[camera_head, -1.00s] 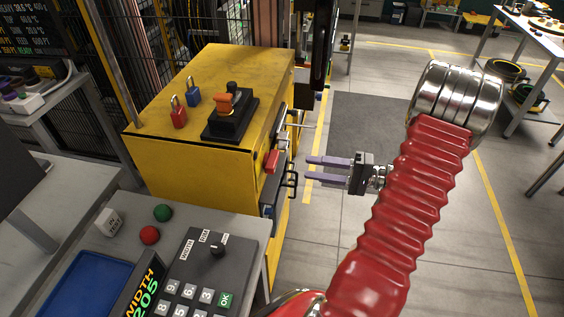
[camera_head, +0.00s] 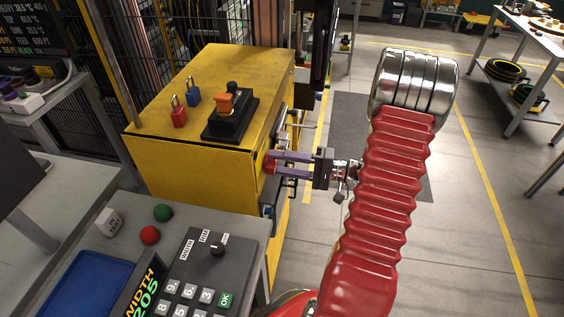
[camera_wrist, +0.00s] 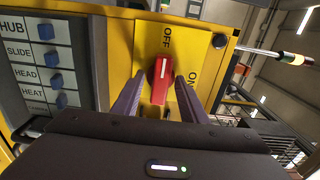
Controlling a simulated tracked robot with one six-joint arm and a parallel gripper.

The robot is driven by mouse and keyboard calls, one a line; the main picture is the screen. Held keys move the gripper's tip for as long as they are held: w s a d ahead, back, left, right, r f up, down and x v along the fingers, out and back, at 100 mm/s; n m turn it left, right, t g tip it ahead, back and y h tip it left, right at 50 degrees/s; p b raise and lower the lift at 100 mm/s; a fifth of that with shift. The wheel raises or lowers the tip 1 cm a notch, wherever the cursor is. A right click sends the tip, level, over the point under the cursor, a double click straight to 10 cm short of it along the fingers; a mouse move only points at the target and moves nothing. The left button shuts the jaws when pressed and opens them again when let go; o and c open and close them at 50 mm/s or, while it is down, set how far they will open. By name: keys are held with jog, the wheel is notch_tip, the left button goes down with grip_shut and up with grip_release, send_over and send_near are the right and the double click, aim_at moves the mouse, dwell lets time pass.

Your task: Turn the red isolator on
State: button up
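The red isolator (camera_wrist: 161,82) is a red handle with a white stripe on the yellow cabinet (camera_wrist: 120,42). Its handle points roughly towards the OFF label (camera_wrist: 167,38); the ON label (camera_wrist: 192,80) is to its right. My gripper (camera_wrist: 160,80) is open, with one purple finger on each side of the handle. Small gaps seem to show between fingers and handle; I cannot tell whether either touches. In the head view my gripper (camera_head: 274,161) reaches the cabinet's right side, and its fingers mostly hide the isolator (camera_head: 268,164).
A black control box with an orange part (camera_head: 225,103) and red and blue padlocks (camera_head: 178,116) sit atop the cabinet. A keypad console (camera_head: 190,270) stands in front.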

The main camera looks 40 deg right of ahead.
grip_shut()
jog(key=shift+d, duration=0.2)
jog(key=shift+a, duration=0.15)
